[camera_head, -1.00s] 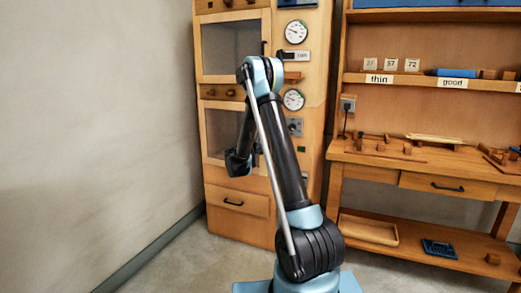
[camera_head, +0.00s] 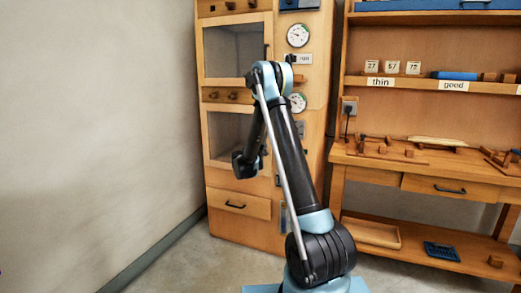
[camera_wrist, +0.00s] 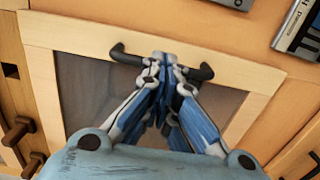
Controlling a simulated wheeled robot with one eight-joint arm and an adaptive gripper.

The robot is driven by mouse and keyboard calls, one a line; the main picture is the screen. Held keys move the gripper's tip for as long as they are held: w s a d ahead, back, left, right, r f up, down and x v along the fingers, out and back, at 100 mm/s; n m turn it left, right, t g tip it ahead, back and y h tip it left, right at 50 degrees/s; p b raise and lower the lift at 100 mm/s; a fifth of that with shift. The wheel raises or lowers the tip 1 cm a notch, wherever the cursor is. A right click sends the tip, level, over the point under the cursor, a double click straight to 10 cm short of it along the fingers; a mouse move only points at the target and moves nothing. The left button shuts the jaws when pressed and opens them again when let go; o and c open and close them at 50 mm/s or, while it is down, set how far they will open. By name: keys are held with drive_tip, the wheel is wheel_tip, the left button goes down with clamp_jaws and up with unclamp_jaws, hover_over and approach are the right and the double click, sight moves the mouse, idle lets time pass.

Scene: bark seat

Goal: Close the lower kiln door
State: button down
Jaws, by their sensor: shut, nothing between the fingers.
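The kiln's lower door (camera_head: 226,127) has a pale wooden frame around a dark window. It looks flush or nearly flush with the kiln front; I cannot tell whether a small gap is left. In the wrist view the same door (camera_wrist: 85,38) fills the middle, with a black bar handle (camera_wrist: 126,57) near its upper edge. My gripper (camera_wrist: 160,58) is shut and empty, its fingertips in front of the handle's middle and hiding part of it. Whether they touch it is unclear. In the head view my arm hides the door's right side, and the fingers cannot be made out.
The upper kiln door (camera_head: 235,48) looks shut. Wooden knobs (camera_head: 232,96) sit between the doors and a drawer (camera_head: 238,202) lies below. Gauges (camera_head: 298,36) are on the right panel. A workbench (camera_head: 440,168) stands at right; the floor at left is clear.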

drive_tip(key=s+d+v, duration=0.1)
drive_tip(key=d+v, duration=0.1)
drive_tip(key=v, duration=1)
drive_tip(key=s+d+r+m+g+y, duration=0.1)
drive_tip(key=s+d+m+g, duration=0.3)
drive_tip(key=s+d, duration=0.55)
drive_tip(key=s+d+r+m+g, duration=0.2)
drive_tip(key=s+d+m+g, duration=0.15)
drive_tip(key=s+d, duration=0.6)
drive_tip(key=s+a+f+m+g+y, duration=0.1)
drive_tip(key=s+a+f+g+y, duration=0.1)
drive_tip(key=s, duration=0.9)
drive_tip(key=s+a+f+m+g+y, duration=0.2)
drive_tip(key=s+f, duration=0.3)
drive_tip(key=s, duration=0.6)
drive_tip(key=s+a+f+m+g+y, duration=0.1)
drive_tip(key=s+a+f+g+y, duration=0.1)
drive_tip(key=s, duration=1)
drive_tip(key=shift+a+f+y, duration=0.65)
drive_tip(key=shift+a+y, duration=0.1)
drive_tip(key=shift+y, duration=0.25)
